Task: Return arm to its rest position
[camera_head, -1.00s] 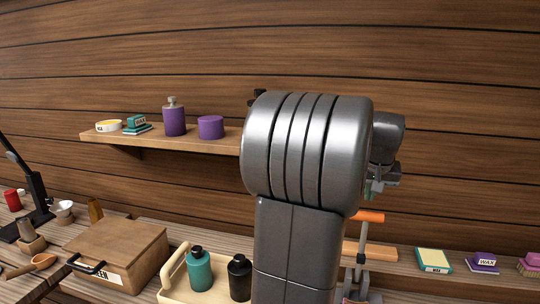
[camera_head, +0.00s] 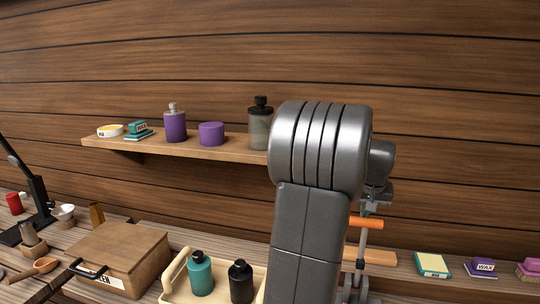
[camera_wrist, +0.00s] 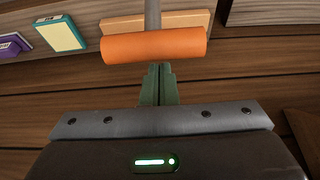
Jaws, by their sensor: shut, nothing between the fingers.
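My gripper shows in the wrist view (camera_wrist: 158,85) with its two green fingers together and nothing between them. Its fingertips point toward an orange roller-like handle (camera_wrist: 155,46), which sits just beyond them in that view; I cannot tell whether they touch it. The orange handle also shows in the head view (camera_head: 366,222), at the top of a grey upright post. In the head view my large grey arm stands in the middle right and hides most of my gripper, which is behind it.
A wall shelf (camera_head: 190,148) holds purple containers and a dark-capped bottle (camera_head: 260,122). Below are a wooden box (camera_head: 120,255), a tray (camera_head: 178,268) with a teal bottle (camera_head: 200,274) and a black bottle (camera_head: 241,282). Wax blocks (camera_head: 433,265) lie at right. The wall above is clear.

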